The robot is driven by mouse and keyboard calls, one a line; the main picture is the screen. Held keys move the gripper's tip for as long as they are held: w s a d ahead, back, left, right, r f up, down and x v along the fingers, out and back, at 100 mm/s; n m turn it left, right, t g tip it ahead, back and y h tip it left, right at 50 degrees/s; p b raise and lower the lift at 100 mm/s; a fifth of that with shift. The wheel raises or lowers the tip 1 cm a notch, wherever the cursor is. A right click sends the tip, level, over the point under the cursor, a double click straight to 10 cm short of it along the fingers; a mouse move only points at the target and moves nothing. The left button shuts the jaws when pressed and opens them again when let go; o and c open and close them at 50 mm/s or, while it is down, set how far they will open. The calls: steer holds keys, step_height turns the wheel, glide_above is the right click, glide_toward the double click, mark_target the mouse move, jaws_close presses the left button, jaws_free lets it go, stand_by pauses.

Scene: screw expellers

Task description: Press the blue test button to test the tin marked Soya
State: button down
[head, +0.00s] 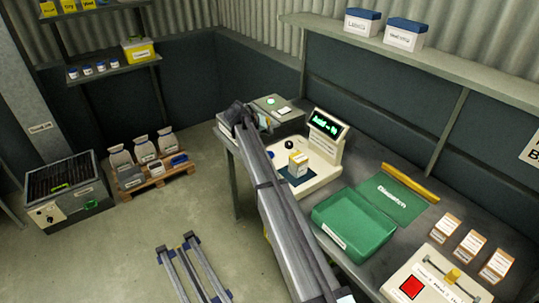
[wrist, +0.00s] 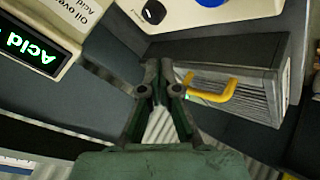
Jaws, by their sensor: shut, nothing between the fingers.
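The cream tester (head: 322,150) stands on the bench, its green display reading "Acid". An orange-and-white tin (head: 298,163) sits on its dark pad (head: 299,178); I cannot read the tin's label. In the wrist view, the tester's cream face (wrist: 180,18) shows a blue button (wrist: 210,2), cut by the top edge, and a black knob (wrist: 153,11). My gripper (wrist: 158,64) is shut and empty, apart from the button and below it in that picture. In the head view my arm passes left of the tester and hides part of it.
A grey box with a yellow handle (wrist: 228,90) is close to the right of my fingers in the wrist view. On the bench are a green tray (head: 353,226), a green Dispatch mat (head: 391,198), several labelled cartons (head: 472,243) and a red-button panel (head: 425,280).

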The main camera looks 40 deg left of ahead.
steer(key=b, duration=0.2)
glide_above(272, 152)
steer(key=s, duration=0.2)
step_height(272, 152, down, 7)
steer(key=shift+s+a, duration=0.1)
steer(key=shift+a, duration=0.05)
steer(key=shift+f, duration=0.65)
steer(key=shift+f+b, duration=0.15)
steer(key=shift+b, duration=0.25)
steer(key=shift+f+b, duration=0.3)
steer(key=shift+f+b, duration=0.4)
steer(key=shift+f, duration=0.1)
stand_by(1.0)
steer(key=shift+r, duration=0.1)
stand_by(0.4)
steer(key=shift+r, duration=0.85)
